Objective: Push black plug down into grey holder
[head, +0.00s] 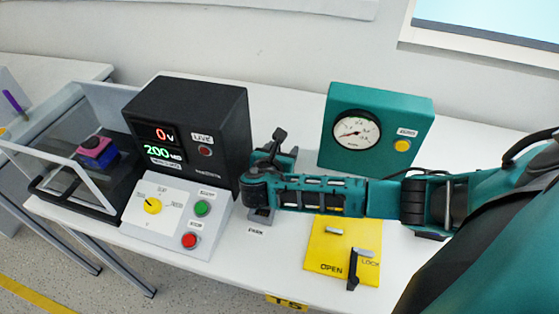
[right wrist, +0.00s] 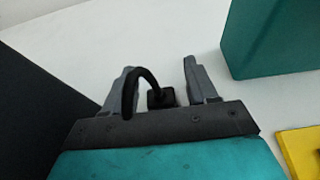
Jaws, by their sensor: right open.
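The black plug (right wrist: 160,97) shows in the right wrist view between the two grey fingers of my right gripper (right wrist: 160,80), with a gap on its right. A black cable arches from it past the left finger. My right gripper (head: 276,154) is open. In the head view a dark upright piece (head: 279,135) rises at its fingers; I cannot tell whether it is the plug or its cable. The grey holder (head: 262,216) stands by the PARK label, mostly hidden under my right arm. Whether the plug is seated is hidden. My left gripper is not in view.
A black display box (head: 188,125) stands close left of my right gripper, with a white control panel (head: 150,225) in front. A teal gauge box (head: 376,130) stands at the back right. A yellow plate (head: 330,262) with a black handle lies at the front right.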

